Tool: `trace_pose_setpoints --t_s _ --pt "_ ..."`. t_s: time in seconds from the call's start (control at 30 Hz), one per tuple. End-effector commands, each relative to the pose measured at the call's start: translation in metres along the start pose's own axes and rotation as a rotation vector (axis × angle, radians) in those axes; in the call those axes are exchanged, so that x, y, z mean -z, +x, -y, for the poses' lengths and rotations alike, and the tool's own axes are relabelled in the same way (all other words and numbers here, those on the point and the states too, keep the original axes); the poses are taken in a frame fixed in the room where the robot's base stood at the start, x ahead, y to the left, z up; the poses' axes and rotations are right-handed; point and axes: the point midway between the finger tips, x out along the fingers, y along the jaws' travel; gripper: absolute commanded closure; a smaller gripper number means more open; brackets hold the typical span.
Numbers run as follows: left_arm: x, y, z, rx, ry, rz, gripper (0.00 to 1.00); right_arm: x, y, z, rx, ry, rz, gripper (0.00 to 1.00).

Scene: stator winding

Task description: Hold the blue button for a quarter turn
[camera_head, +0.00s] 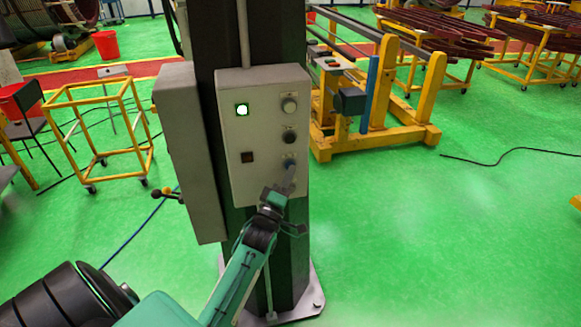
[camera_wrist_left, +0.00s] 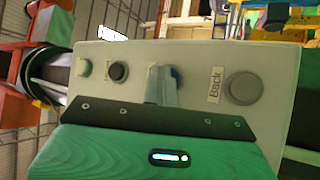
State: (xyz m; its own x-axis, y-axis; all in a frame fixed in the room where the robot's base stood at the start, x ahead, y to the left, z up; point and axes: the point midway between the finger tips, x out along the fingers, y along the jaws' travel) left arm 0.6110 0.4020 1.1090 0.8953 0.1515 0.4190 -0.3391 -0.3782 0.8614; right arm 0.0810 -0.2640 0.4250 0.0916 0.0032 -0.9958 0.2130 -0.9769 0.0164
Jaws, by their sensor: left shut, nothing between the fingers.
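A grey control box (camera_head: 262,105) is mounted on a dark column. The blue button (camera_head: 289,160) is the lowest of the round controls on its right side. My left gripper (camera_head: 287,175) reaches up from below, shut and empty, with its fingertips at the blue button. In the left wrist view the shut fingers (camera_wrist_left: 162,86) overlap the blue button (camera_wrist_left: 175,73) and hide much of it. I cannot tell whether the button is pressed in. My right gripper is not in view.
A black button (camera_head: 290,136) and a pale button (camera_head: 289,105) sit above the blue one. In the left wrist view a large grey button (camera_wrist_left: 243,87) is beside a "Back" label.

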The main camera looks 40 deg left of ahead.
Motion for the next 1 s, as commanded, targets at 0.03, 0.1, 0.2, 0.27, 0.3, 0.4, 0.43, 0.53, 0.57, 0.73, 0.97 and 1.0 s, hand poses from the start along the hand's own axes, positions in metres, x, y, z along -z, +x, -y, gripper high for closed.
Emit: trace_pose_setpoints --t_s 0.03,0.1,0.2,0.27,0.3,0.4,0.43,0.53,0.57,0.73,0.97,1.0 --pt "-0.001 -0.001 -0.001 0.001 -0.001 0.0 1.0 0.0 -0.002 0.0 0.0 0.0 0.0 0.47" --pt "-0.003 -0.004 -0.003 0.001 -0.001 0.0 1.0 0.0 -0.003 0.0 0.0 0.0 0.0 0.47" --pt "-0.005 -0.007 -0.006 0.001 -0.001 0.0 1.0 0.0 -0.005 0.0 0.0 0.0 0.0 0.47" --pt "-0.006 -0.009 -0.007 0.001 -0.001 0.0 1.0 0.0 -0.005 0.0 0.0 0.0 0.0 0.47" --pt "-0.007 -0.01 -0.007 0.001 -0.001 0.0 1.0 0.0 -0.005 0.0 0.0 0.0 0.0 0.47" --pt "-0.007 -0.01 -0.007 0.001 0.0 0.0 1.0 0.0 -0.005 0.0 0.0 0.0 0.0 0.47" --pt "-0.007 -0.01 -0.007 0.001 0.0 0.0 1.0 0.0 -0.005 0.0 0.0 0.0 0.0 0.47" --pt "-0.007 -0.01 -0.007 0.0 0.0 0.0 1.0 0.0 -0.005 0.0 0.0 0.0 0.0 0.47" --pt "-0.007 -0.01 -0.007 0.001 0.0 0.0 1.0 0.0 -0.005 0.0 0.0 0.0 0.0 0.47" --pt "-0.011 -0.014 -0.01 0.001 -0.001 0.001 1.0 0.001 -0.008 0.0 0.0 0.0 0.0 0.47" --pt "-0.021 -0.029 -0.022 0.001 -0.002 0.0 1.0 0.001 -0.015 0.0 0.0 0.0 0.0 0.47" --pt "-0.024 -0.032 -0.024 0.001 -0.002 0.001 1.0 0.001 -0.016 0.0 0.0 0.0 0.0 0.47"
